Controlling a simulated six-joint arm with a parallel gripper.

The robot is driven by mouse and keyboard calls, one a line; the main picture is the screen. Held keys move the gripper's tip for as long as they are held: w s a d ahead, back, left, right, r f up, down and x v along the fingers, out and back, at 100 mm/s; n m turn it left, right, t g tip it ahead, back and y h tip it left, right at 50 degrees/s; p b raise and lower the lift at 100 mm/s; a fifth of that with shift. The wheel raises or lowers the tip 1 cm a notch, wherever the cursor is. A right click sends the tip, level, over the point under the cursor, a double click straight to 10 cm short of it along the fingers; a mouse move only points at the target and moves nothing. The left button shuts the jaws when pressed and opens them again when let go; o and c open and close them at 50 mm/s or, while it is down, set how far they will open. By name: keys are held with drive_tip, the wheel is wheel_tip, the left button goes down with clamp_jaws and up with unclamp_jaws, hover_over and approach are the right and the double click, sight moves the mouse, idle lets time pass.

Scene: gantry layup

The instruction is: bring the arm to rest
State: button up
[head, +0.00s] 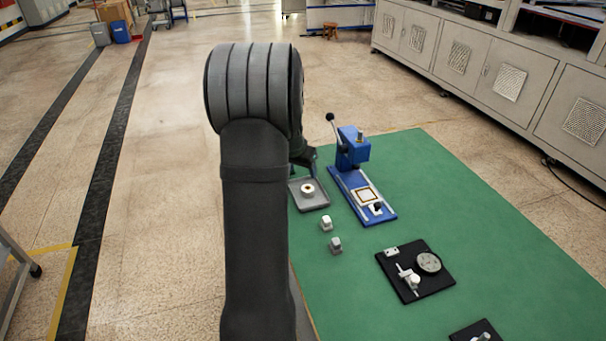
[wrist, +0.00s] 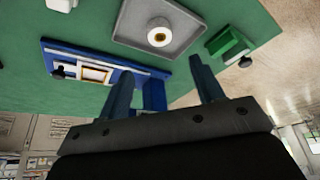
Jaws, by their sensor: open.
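My gripper (wrist: 163,80) shows in the wrist view with its two fingers well apart and nothing between them. In the head view my arm hides most of it; only a dark part shows behind the arm, beside the blue press (head: 352,148). A grey tray (head: 320,204) with a white and brass ring-shaped part (head: 308,189) in it lies on the green mat (head: 460,200), just below the gripper in the head view. The tray (wrist: 190,40) and ring-shaped part (wrist: 159,34) also show in the wrist view, apart from the fingers.
The blue press has a lever and a blue base (head: 385,216). Two small pale blocks (head: 326,223) (head: 335,245) stand near the tray. A black plate (head: 436,280) with a dial lies to the right. A green block (wrist: 228,46) shows beside the tray in the wrist view.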

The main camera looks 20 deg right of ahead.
sight(308, 188)
drive_tip(key=shift+s+r, duration=0.1)
drive_tip(key=shift+r, duration=0.05)
drive_tip(key=x, duration=1.2)
drive_tip(key=shift+f, duration=0.25)
wheel_tip(308, 188, up, 2)
drive_tip(key=shift+a+r, duration=0.1)
drive_tip(key=shift+r, duration=0.35)
